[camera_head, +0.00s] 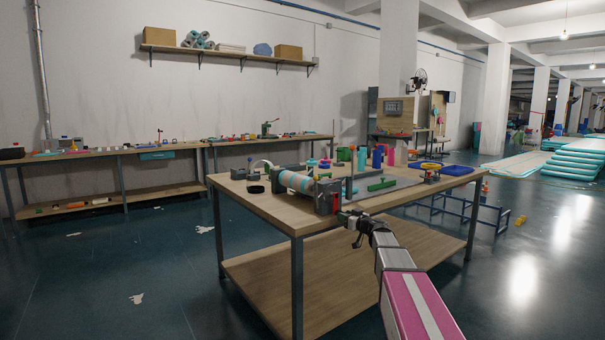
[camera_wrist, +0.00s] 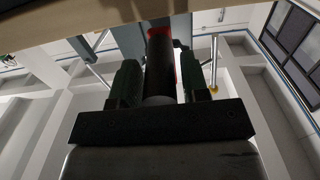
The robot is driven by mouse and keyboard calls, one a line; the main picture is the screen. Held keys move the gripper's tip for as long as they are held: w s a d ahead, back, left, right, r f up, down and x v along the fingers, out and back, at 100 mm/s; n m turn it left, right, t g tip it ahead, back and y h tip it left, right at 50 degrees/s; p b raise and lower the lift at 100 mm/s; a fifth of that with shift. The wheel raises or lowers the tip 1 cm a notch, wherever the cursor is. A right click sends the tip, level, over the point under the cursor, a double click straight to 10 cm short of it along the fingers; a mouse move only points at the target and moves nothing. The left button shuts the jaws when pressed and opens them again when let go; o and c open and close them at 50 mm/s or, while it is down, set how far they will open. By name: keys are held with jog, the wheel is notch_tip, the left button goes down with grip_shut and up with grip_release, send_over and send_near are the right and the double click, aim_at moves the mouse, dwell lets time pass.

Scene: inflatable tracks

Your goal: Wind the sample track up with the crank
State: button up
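The sample track roll (camera_head: 296,181), turquoise with pale and pink bands, lies on the winder at the near left of the workbench (camera_head: 262,200). A dark strip runs right from it. My gripper (camera_head: 347,216) is just in front of this box, at the bench's near edge. In the wrist view, my gripper's two dark green fingers (camera_wrist: 161,85) flank a dark round crank handle (camera_wrist: 160,62) and appear closed against it. Red shows behind the handle.
A blue frame (camera_head: 470,213) is on the floor at the right. Open floor lies in front and left.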

jog(key=shift+o, duration=1.4)
jog(key=shift+a, duration=0.1)
jog(key=shift+f, duration=0.1)
jog(key=v, duration=0.8)
